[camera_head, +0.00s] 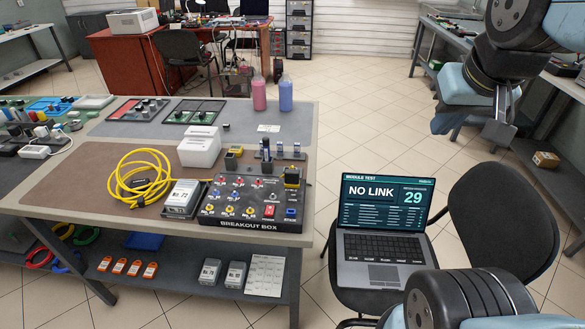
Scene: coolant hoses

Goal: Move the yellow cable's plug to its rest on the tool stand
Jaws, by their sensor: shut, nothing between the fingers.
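A yellow cable (146,172) lies coiled on the table, left of the breakout box (245,205). Its strands run near a dark piece beside a grey module; I cannot tell whether that is its plug. A yellow-topped black block (291,177) sits at the box's right rear corner. A small upright holder (266,152) with slim tools stands behind the box and may be the tool stand. My gripper (498,134) hangs at the upper right, over the floor, well away from the table. It is shut and empty.
A laptop (383,215) reading "NO LINK" and "29" rests on a chair right of the table. A white box (200,147), a grey module (185,198) and pink (259,93) and blue (285,94) bottles stand on the table.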

